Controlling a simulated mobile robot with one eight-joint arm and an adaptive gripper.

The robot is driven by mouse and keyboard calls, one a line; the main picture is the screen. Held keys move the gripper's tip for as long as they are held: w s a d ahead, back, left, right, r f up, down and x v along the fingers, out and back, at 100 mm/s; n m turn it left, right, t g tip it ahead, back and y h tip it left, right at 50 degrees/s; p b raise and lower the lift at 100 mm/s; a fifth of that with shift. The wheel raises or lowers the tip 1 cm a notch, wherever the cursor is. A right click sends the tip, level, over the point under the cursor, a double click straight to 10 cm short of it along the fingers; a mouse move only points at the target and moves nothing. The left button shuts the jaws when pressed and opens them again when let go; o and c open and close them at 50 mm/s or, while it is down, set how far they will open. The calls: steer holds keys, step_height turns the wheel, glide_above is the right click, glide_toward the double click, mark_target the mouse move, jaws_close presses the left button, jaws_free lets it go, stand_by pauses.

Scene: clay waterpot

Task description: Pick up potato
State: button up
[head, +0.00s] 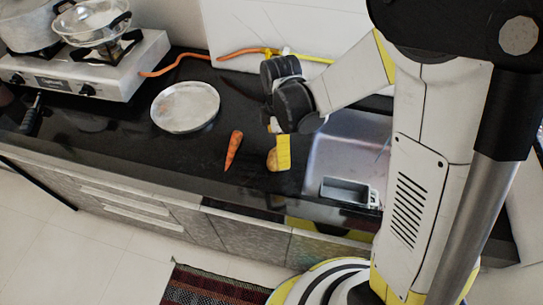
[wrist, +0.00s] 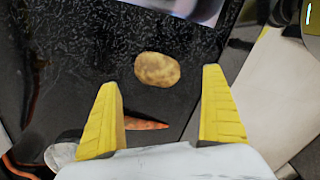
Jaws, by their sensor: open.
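A round tan potato (wrist: 157,70) lies on the dark speckled counter in the wrist view, ahead of my gripper and between the lines of its two fingers. My gripper (wrist: 160,108) is open, with its yellow fingers wide apart and nothing between them. In the head view my gripper (head: 282,152) hangs over the counter near its front edge. The potato (head: 271,160) shows there just beside the yellow finger, which hides part of it. Whether the finger touches it cannot be told.
A carrot (head: 233,149) lies left of the potato. A round metal plate (head: 185,106) is farther left, and a gas stove (head: 85,75) with pots stands at the far left. A sink (head: 345,150) holding a grey container (head: 345,191) is close on the right.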

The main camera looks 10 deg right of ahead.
mark_target(272, 161)
steer(key=f+b, duration=0.1)
steer(key=f, duration=0.2)
steer(key=f+b, duration=0.2)
steer(key=f, duration=0.2)
steer(key=shift+w+a+f, duration=0.1)
steer(key=shift+w+f, duration=0.1)
steer(key=shift+r, duration=0.1)
steer(key=c, duration=1.4)
